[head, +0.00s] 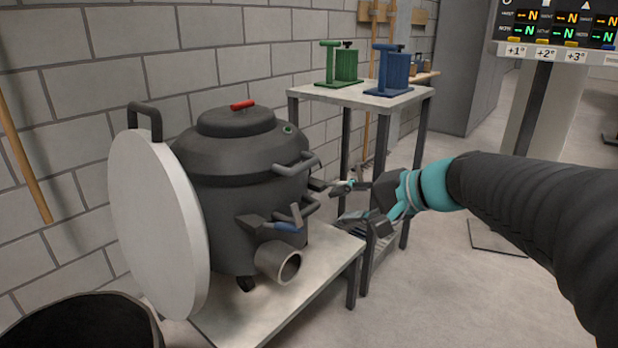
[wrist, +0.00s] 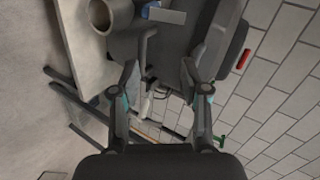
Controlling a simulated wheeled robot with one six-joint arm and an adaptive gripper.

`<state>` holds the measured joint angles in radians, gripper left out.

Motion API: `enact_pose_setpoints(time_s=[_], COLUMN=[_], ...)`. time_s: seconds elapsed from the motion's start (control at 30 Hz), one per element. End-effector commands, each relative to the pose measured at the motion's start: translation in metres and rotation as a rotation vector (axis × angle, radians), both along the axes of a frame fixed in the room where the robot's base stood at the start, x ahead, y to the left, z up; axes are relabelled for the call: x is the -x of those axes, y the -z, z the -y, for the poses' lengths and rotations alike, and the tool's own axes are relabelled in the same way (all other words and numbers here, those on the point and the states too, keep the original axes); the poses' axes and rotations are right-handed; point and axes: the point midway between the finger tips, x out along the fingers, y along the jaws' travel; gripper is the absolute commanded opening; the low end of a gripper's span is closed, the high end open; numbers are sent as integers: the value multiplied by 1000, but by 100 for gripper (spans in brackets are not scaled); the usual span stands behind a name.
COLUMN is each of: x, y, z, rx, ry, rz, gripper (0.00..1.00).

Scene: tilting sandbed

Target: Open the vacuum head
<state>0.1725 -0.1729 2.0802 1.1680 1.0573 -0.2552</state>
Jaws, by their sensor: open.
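The vacuum (head: 245,190) is a dark grey canister standing on a low platform. Its domed vacuum head (head: 235,125) sits on top and carries a red piece (head: 243,104), which also shows in the wrist view (wrist: 244,58). Curved grey handles (head: 297,165) stick out on its right side. A lever with a blue part (head: 289,226) sits lower, above the round port (head: 280,264). My gripper (head: 342,204) is open and empty, just right of the vacuum. In the wrist view, my gripper's fingers (wrist: 158,75) point toward the canister, with a grey bar beyond them.
A large pale disc with a handle (head: 155,225) leans at the vacuum's left. A dark bin (head: 85,325) stands front left. A small table (head: 365,95) behind holds green (head: 343,65) and blue (head: 390,72) devices. The floor at right is mostly clear.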

Motion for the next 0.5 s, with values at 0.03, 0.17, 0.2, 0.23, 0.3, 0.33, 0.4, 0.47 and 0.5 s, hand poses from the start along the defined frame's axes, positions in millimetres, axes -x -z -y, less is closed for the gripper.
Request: enact_pose_setpoints(time_s=[0.03, 0.17, 0.2, 0.23, 0.3, 0.33, 0.4, 0.47, 0.5], x=[-21, -59, -67, -72, -81, -83, -88, -91, -93], y=[2, -11, -14, -16, -20, -21, -22, -22, -21], z=[3, 10, 13, 14, 17, 18, 16, 12, 9], rx=[-66, -210, -241, -259, -291, -300, -313, -315, -315], ry=[22, 68, 80, 86, 98, 100, 104, 103, 102], rz=[7, 39, 48, 54, 63, 67, 70, 70, 70], gripper=[45, 45, 45, 45, 45, 45, 45, 45, 45])
